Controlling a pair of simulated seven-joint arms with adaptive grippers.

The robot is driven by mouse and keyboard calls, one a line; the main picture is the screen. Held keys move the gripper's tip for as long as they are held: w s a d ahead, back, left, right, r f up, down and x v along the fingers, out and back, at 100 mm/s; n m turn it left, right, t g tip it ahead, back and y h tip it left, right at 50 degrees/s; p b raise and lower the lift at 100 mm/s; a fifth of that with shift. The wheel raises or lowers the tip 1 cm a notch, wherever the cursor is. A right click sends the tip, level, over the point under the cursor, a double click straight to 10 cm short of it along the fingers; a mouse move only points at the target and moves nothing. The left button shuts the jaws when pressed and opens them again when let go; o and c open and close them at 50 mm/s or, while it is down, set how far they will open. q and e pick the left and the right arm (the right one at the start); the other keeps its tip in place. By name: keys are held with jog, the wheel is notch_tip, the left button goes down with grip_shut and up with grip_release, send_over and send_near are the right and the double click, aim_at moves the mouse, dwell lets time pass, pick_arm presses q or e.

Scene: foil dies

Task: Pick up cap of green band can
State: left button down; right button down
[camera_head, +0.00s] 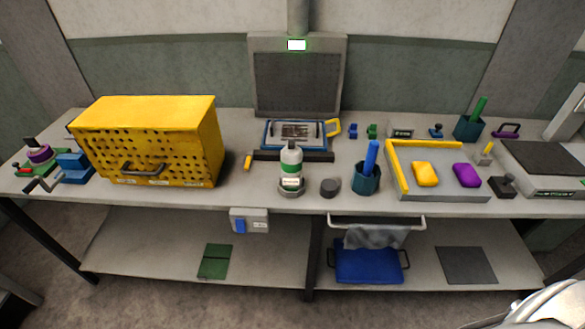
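The green band can (291,162) stands upright on the workbench near the middle, in front of the blue-framed press area. It has a pale body, a green band and a narrower whitish top, and it sits on a grey round base. A short dark grey round piece (329,187) lies on the bench just right of the can, apart from it. I cannot tell whether this piece or the can's whitish top is the cap. Neither of my grippers is in view.
A yellow perforated box (150,140) stands to the left. A dark teal cup (367,179) with a blue stick stands close right of the grey piece. A yellow-edged tray (440,191) with yellow and purple blocks is farther right. The bench's front edge (300,207) is close.

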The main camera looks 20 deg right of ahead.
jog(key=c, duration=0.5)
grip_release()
